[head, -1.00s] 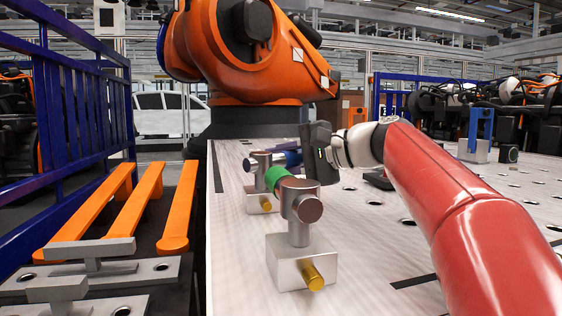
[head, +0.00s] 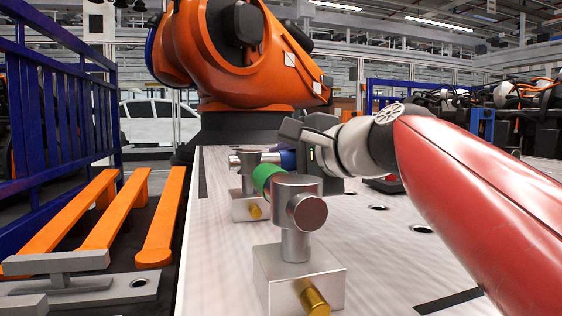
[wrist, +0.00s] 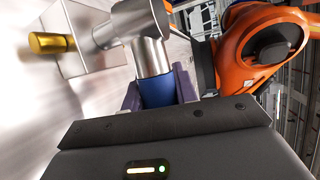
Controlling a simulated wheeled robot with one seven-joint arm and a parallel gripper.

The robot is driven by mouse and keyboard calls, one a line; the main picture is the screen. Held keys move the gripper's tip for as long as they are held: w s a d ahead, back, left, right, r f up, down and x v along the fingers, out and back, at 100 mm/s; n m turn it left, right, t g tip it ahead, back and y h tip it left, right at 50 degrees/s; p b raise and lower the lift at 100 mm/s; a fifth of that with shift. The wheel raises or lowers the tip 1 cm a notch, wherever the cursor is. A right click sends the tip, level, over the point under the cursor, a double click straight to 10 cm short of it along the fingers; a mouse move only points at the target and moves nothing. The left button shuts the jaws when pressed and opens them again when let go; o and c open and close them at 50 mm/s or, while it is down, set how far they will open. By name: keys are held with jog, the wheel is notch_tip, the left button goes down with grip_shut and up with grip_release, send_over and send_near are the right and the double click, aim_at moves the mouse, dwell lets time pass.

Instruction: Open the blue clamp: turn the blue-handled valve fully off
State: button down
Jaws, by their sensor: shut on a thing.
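The blue-handled valve (head: 247,183) stands on a silver block behind the green-handled one, with a brass stub at its front. My gripper (wrist: 158,92) is shut on the blue handle. In the wrist view the blue handle (wrist: 157,92) sits between the two purple-grey fingers, and the silver valve body rises beyond it.
The green-handled valve (head: 298,215) stands close in front, left of my arm. Orange bars (head: 162,225) and a blue fence (head: 62,110) are at the left. A large orange robot arm (head: 240,60) stands behind. The white table (head: 400,240) is mostly clear at the right.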

jog(key=shift+f, duration=0.1)
jog(key=c, duration=1.1)
grip_release()
jog(key=shift+d, duration=0.1)
jog(key=shift+b+v, duration=0.3)
jog(key=shift+v, duration=3.65)
jog(key=shift+s, duration=0.1)
